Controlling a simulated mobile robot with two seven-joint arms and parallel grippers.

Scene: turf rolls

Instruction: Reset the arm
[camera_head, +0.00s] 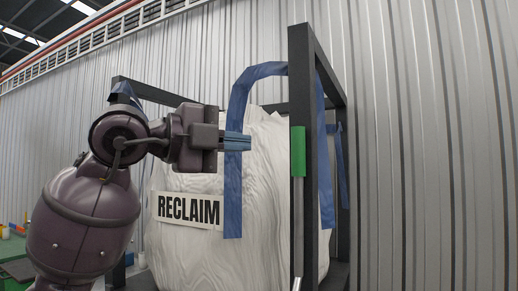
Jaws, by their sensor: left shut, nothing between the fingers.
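My left arm comes in from the lower left, and its gripper (240,141) points right, in front of a large white bulk bag (262,190). The gripper is shut, with its fingertips over or beside a blue strap (233,200) of the bag. I cannot tell whether the fingers touch the strap. The bag carries a label reading RECLAIM (188,210). My right gripper is not in view.
A dark metal frame (303,90) stands around the bag, with a post close to the right of my gripper. A green piece (298,152) sits on that post. A corrugated grey wall (425,150) is behind. Small coloured items lie at the lower left.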

